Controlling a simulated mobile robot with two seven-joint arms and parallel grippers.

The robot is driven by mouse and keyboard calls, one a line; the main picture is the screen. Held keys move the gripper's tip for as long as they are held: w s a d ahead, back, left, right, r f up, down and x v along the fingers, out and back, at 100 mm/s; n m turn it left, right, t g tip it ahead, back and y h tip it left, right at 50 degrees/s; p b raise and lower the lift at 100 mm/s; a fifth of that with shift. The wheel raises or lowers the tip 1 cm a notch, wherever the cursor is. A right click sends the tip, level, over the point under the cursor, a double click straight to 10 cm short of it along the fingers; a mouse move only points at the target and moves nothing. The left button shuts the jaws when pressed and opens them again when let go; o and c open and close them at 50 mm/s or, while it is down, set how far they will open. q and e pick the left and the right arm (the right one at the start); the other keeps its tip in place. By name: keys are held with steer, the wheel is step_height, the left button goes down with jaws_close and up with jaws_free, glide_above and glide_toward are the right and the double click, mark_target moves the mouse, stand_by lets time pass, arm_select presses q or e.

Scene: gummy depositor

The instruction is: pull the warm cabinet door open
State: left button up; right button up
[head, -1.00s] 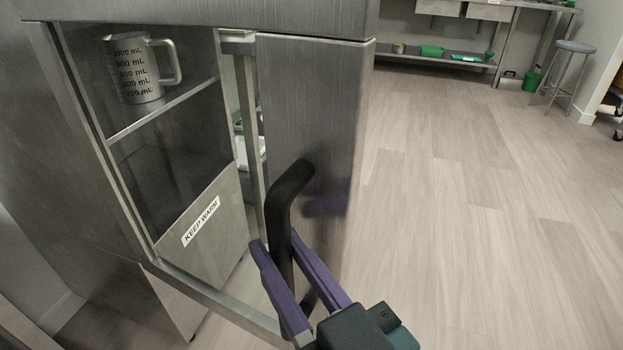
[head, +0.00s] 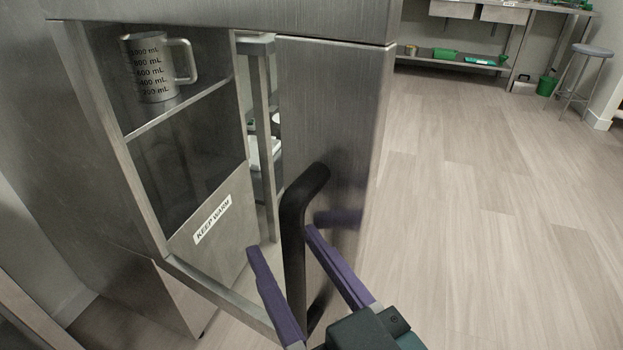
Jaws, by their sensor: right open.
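The warm cabinet (head: 110,140) is brushed steel, with a "KEEP WARM" label (head: 212,219) on a low panel. Its steel door panel (head: 335,110) is at the right, with a gap to its left through which the room behind shows. A black bar handle (head: 293,225) stands on the door. My right gripper (head: 280,240) has two purple fingers, one on each side of the handle's upright part. The fingers are spread, with space visible between them and the bar. The handle's lower end is partly hidden by the gripper. My left gripper is out of view.
A steel measuring jug (head: 158,68) stands on the cabinet shelf (head: 180,108). The wooden floor (head: 480,200) to the right is clear. A stool (head: 580,75), a green bin (head: 547,86) and a steel table (head: 510,45) stand far off at the back right.

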steer(key=p+v, duration=0.1)
steer(key=v, duration=0.9)
